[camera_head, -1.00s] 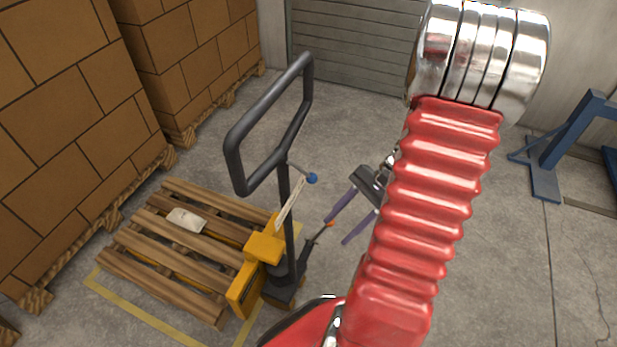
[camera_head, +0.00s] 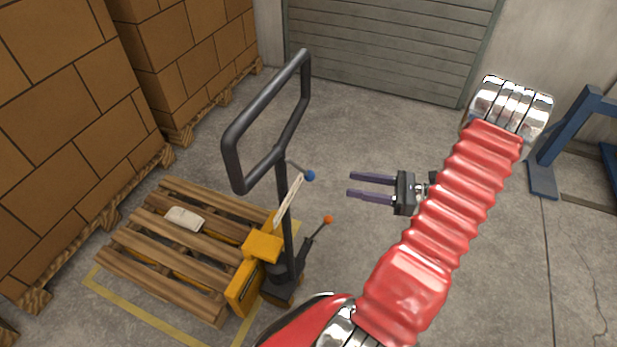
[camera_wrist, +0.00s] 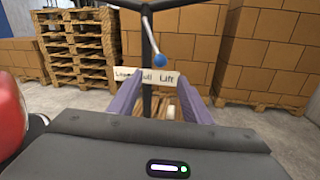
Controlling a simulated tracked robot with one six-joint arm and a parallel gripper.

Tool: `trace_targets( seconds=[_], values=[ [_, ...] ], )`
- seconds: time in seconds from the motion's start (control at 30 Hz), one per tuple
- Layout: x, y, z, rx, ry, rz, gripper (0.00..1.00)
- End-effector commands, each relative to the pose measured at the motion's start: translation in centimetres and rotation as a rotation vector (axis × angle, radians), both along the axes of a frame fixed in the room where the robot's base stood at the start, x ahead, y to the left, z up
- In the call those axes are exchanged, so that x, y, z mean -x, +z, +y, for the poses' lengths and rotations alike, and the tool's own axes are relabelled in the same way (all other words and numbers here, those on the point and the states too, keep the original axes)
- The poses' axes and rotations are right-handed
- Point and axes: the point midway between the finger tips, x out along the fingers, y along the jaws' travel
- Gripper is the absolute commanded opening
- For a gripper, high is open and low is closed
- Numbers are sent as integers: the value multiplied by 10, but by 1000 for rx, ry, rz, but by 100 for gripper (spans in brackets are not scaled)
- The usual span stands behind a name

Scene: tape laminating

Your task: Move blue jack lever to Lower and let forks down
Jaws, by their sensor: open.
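The blue-knobbed jack lever (camera_head: 311,175) sticks out from the dark post below the handle loop of the pallet jack (camera_head: 264,246). In the wrist view the blue knob (camera_wrist: 160,60) is ahead, above and between my fingers. A label plate behind it (camera_wrist: 148,79) reads "Lift" at the right; its left word is partly hidden. My gripper (camera_head: 349,186) is open and empty, to the right of the lever and apart from it, fingers pointing left at it. The forks are mostly hidden under the wooden pallet (camera_head: 170,255).
An orange-knobbed lever (camera_head: 328,219) rises low beside the jack. The black handle loop (camera_head: 268,125) stands above the blue lever. Stacked boxes (camera_head: 75,120) stand at the left. A blue metal frame (camera_head: 565,140) is at the right. The floor between is clear.

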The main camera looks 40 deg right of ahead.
Motion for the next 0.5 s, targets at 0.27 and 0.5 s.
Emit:
trace_targets(
  seconds=[0.27,0.5],
  values=[
    [0,0,1,1,2,1,44],
    [-10,0,9,2,4,1,44]
  ],
)
